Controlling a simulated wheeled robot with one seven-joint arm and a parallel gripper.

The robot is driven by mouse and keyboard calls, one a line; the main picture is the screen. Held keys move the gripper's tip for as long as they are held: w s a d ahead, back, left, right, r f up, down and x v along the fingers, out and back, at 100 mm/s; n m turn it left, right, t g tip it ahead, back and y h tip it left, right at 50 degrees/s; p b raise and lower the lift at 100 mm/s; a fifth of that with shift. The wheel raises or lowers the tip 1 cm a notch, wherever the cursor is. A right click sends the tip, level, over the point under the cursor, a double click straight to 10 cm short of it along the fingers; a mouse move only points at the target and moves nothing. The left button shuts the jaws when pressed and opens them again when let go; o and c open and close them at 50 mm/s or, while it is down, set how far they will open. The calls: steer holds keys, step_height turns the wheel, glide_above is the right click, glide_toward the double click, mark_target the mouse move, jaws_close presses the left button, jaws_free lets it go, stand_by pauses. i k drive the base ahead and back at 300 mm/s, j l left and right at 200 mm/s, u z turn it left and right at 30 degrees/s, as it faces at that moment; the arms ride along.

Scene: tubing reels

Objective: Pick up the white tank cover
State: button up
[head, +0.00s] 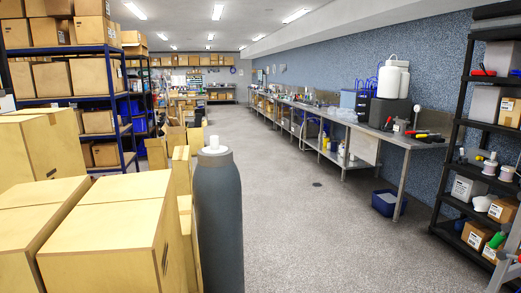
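A tall dark grey tank (218,222) stands upright in the near foreground, a little left of centre. A small white cover (214,143) sits upright on top of it, above a pale grey collar. The cover is narrow and nothing hides it from this view. The lower end of the tank is cut off by the bottom of the picture. My gripper is not in view.
Large cardboard boxes (105,245) crowd the tank's left side. Open speckled floor (305,210) lies to its right. A long metal workbench (405,141) runs along the blue wall, with a blue bin (387,203) beneath. A loaded black shelf (457,130) stands at right.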

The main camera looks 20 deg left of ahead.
mark_target(215, 148)
steer(key=i+u, duration=0.25)
steer(key=i, duration=0.2)
steer(key=i+l+u, duration=0.1)
steer(key=i+u, duration=0.15)
steer(key=i, duration=0.15)
steer(key=i+l+u, duration=0.2)
steer(key=i, duration=0.25)
